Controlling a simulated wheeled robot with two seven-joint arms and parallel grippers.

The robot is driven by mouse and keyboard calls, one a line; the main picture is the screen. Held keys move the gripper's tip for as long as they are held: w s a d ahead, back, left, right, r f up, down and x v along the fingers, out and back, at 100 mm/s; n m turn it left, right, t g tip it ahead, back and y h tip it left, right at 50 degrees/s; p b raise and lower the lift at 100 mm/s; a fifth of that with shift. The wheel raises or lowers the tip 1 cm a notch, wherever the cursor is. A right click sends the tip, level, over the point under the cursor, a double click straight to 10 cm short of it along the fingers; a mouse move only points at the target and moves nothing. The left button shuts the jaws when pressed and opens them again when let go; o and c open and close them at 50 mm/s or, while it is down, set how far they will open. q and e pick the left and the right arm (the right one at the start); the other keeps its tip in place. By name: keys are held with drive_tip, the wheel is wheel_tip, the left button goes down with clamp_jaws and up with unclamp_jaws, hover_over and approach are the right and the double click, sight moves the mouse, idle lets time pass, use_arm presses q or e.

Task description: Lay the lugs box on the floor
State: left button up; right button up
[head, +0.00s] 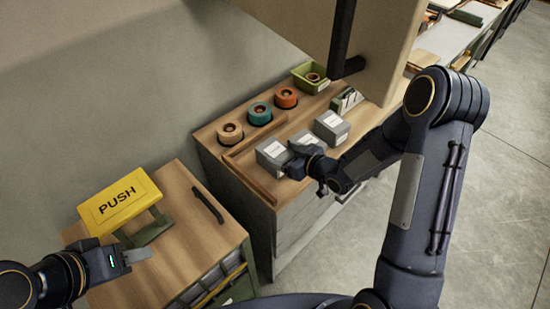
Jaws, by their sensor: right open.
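Three small grey boxes with white labels stand in a row on the wooden cabinet top: a left box (271,155), a middle box (311,140) and a right box (331,125). The labels are too small to read, so I cannot tell which is the lugs box. My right gripper (296,172) is open at the near side of the left and middle boxes, partly covering them; contact is unclear. My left gripper (140,254) is over the lower cabinet near the yellow PUSH sign; its jaw state is unclear. The floor (510,165) shows at the right.
Tan (230,132), teal (259,113) and orange (286,96) rolls and a green bin (311,77) stand behind the boxes. A wooden strip (247,175) lies left of them. The yellow PUSH sign (120,204) stands on the lower cabinet (195,245). An open panel (375,40) hangs above.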

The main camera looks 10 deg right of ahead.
sight(273, 148)
drive_tip(key=x, duration=0.2)
drive_tip(key=shift+w+a+f, duration=0.1)
drive_tip(key=shift+w+a, duration=0.05)
drive_tip(key=shift+w, duration=0.05)
drive_tip(key=c, duration=0.8)
drive_tip(key=shift+c, duration=0.2)
